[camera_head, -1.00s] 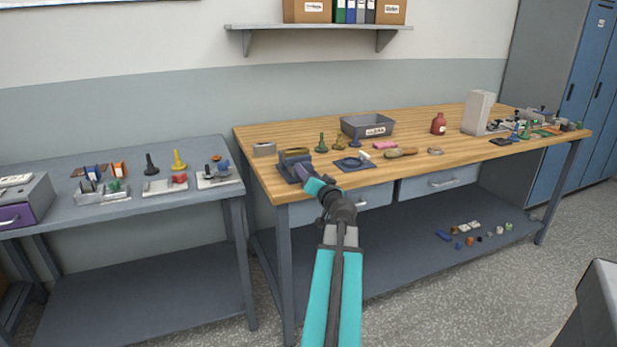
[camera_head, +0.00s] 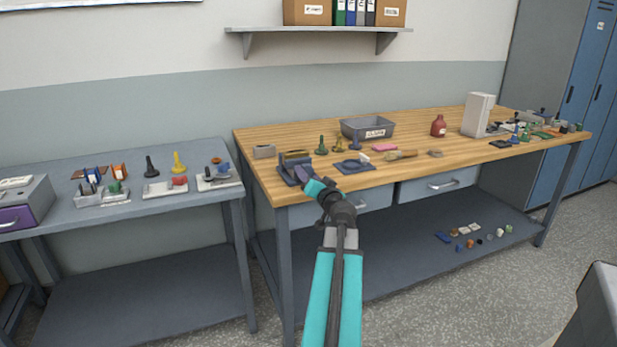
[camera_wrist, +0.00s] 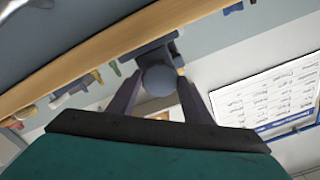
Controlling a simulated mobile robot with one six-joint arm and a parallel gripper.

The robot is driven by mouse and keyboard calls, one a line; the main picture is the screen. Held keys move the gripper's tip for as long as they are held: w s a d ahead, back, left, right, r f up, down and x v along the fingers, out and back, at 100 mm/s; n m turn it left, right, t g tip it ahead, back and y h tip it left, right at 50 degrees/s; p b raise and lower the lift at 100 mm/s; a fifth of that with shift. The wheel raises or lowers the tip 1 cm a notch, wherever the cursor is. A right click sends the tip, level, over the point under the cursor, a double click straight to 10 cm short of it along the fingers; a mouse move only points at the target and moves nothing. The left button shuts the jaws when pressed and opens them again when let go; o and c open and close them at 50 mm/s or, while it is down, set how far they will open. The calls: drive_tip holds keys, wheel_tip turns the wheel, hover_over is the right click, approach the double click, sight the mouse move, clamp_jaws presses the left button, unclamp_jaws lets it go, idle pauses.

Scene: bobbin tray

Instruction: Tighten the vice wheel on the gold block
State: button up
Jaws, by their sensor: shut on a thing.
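The blue-grey vice (camera_head: 287,178) stands at the front left corner of the wooden bench. The gold block (camera_head: 296,154) shows as a dull gold strip at the top of the vice; in the wrist view only a small yellow bit shows beside the wheel. The round blue-grey vice wheel (camera_wrist: 160,80) sits between my two fingers in the wrist view. My gripper (camera_head: 305,178) is at the front of the vice, shut on the wheel. The fingers hide much of the wheel in the head view, and the vice's inner gap cannot be made out.
A blue plate with a part on it (camera_head: 354,166) lies just right of the vice. Green (camera_head: 322,146) and gold spindle-like pieces stand behind, near a grey bin (camera_head: 368,128). The floor space before the bench is free.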

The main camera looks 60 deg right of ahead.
idle(0.4)
drive_tip(key=o, duration=1)
drive_tip(key=shift+o, duration=0.2)
drive_tip(key=shift+s, duration=0.1)
drive_tip(key=b+v, duration=0.3)
drive_tip(key=v, duration=0.2)
drive_tip(key=shift+s+a+f, duration=0.15)
drive_tip(key=shift+s+a, duration=0.15)
drive_tip(key=b, duration=0.4)
drive_tip(key=shift+s+a, duration=0.25)
drive_tip(key=shift+s, duration=0.1)
drive_tip(key=s+a+b, duration=0.1)
drive_tip(key=b, duration=0.4)
drive_tip(key=shift+s+b, duration=0.1)
drive_tip(key=shift+b, duration=0.3)
